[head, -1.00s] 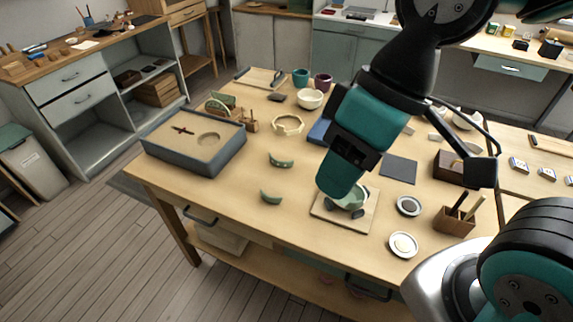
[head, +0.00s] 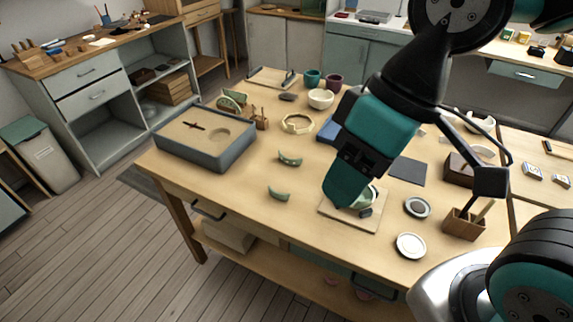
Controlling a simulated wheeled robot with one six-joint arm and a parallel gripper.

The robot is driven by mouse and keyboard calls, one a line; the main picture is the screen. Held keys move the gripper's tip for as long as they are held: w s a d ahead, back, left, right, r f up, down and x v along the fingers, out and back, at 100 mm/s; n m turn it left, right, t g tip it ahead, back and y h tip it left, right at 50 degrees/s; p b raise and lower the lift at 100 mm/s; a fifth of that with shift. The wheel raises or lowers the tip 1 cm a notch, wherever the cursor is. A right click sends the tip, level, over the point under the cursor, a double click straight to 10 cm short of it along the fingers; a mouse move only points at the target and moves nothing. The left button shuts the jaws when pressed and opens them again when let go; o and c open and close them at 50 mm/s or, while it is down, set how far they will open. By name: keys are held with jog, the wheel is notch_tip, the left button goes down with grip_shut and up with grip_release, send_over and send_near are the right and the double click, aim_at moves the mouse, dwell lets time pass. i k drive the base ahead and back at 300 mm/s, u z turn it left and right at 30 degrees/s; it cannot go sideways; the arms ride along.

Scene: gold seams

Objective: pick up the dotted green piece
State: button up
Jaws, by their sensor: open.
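A curved green piece with small dark dots (head: 290,159) lies on the wooden table, left of my arm. A plainer curved green piece (head: 279,194) lies nearer the table's front edge. My gripper (head: 359,211) is low over a pale square board (head: 347,220), to the right of both pieces and apart from them. Its jaws are open, though the teal wrist hides most of them. A pale green broken bowl (head: 371,197) sits on the board, partly hidden behind the wrist. I cannot tell whether the gripper touches the bowl.
A grey sand tray (head: 215,160) stands at the table's left. A cream ring-shaped piece (head: 298,123) and a white bowl (head: 320,98) lie behind the dotted piece. Small dishes (head: 410,245) and a wooden tool box (head: 463,224) stand right of the board. The table around the green pieces is clear.

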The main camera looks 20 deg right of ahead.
aim_at(291, 162)
jog(key=k, duration=1.25)
jog(key=u, duration=0.55)
jog(key=i, duration=0.65)
jog(key=u, duration=0.45)
jog(key=i, duration=1.4)
jog(key=z, duration=1.1)
jog(key=i, duration=0.3)
jog(key=z, duration=0.2)
